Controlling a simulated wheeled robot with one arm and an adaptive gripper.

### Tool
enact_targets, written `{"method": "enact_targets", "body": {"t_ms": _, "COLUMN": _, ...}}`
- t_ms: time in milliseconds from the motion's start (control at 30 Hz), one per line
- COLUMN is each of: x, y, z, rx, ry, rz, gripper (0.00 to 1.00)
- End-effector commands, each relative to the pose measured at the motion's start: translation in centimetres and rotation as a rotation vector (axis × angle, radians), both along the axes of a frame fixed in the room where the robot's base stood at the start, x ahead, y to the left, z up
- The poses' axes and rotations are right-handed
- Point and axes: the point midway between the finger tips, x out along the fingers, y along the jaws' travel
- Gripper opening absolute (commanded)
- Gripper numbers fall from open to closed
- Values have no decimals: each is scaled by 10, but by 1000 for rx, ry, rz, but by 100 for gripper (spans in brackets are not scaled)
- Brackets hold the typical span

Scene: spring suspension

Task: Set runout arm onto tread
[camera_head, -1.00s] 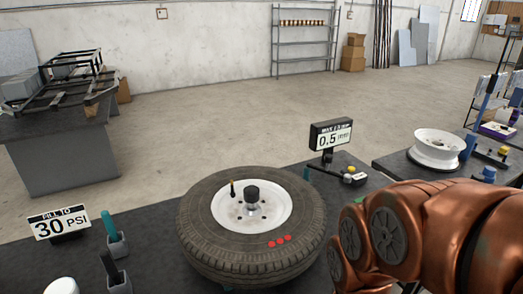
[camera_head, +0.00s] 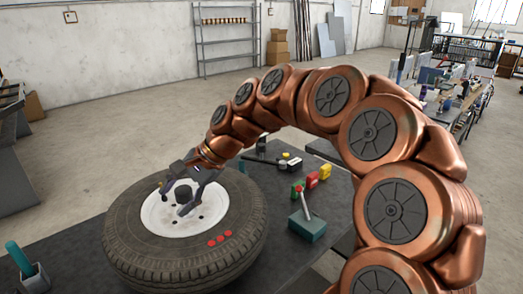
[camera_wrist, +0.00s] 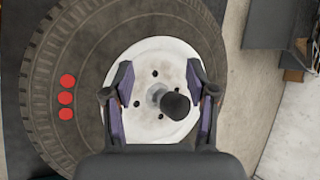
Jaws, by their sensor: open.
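A black tire (camera_head: 120,245) with a white rim (camera_head: 205,215) lies flat on the bench; its tread is the ribbed outer band, which also shows in the wrist view (camera_wrist: 48,55). My gripper (camera_head: 174,199) is open over the rim. In the wrist view my gripper (camera_wrist: 159,65) has one finger on each side of the black hub knob (camera_wrist: 176,104), apart from it.
Three red dots (camera_head: 219,238) mark the tire's sidewall. Right of the tire stand a teal block with a handle (camera_head: 307,228) and small red and yellow items (camera_head: 318,177). A teal-handled tool in a holder (camera_head: 30,275) stands front left.

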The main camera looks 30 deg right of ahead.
Motion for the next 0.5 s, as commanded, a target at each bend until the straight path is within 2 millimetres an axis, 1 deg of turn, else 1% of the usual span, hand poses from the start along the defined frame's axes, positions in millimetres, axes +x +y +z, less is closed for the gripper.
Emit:
{"method": "enact_targets", "body": {"t_ms": 33, "x": 25, "y": -17, "z": 0, "rx": 66, "ry": 10, "rz": -94, "gripper": 57}}
{"method": "enact_targets", "body": {"t_ms": 67, "x": 38, "y": -27, "z": 1, "rx": 105, "ry": 20, "rz": -149, "gripper": 57}}
{"method": "enact_targets", "body": {"t_ms": 100, "x": 54, "y": -41, "z": 3, "rx": 158, "ry": 34, "rz": -223, "gripper": 57}}
{"method": "enact_targets", "body": {"t_ms": 167, "x": 78, "y": -67, "z": 6, "rx": 238, "ry": 51, "rz": -338, "gripper": 57}}
{"method": "enact_targets", "body": {"t_ms": 200, "x": 92, "y": -86, "z": 5, "rx": 293, "ry": 66, "rz": -413, "gripper": 57}}
{"method": "enact_targets", "body": {"t_ms": 267, "x": 113, "y": -118, "z": 5, "rx": 374, "ry": 84, "rz": -529, "gripper": 57}}
{"method": "enact_targets", "body": {"t_ms": 300, "x": 125, "y": -141, "z": 1, "rx": 429, "ry": 102, "rz": -606, "gripper": 57}}
{"method": "enact_targets", "body": {"t_ms": 367, "x": 141, "y": -179, "z": -3, "rx": 512, "ry": 118, "rz": -725, "gripper": 57}}
{"method": "enact_targets", "body": {"t_ms": 400, "x": 149, "y": -205, "z": -8, "rx": 565, "ry": 134, "rz": -801, "gripper": 57}}
{"method": "enact_targets", "body": {"t_ms": 467, "x": 159, "y": -244, "z": -16, "rx": 644, "ry": 149, "rz": -913, "gripper": 57}}
{"method": "enact_targets", "body": {"t_ms": 500, "x": 162, "y": -270, "z": -21, "rx": 693, "ry": 161, "rz": -983, "gripper": 57}}
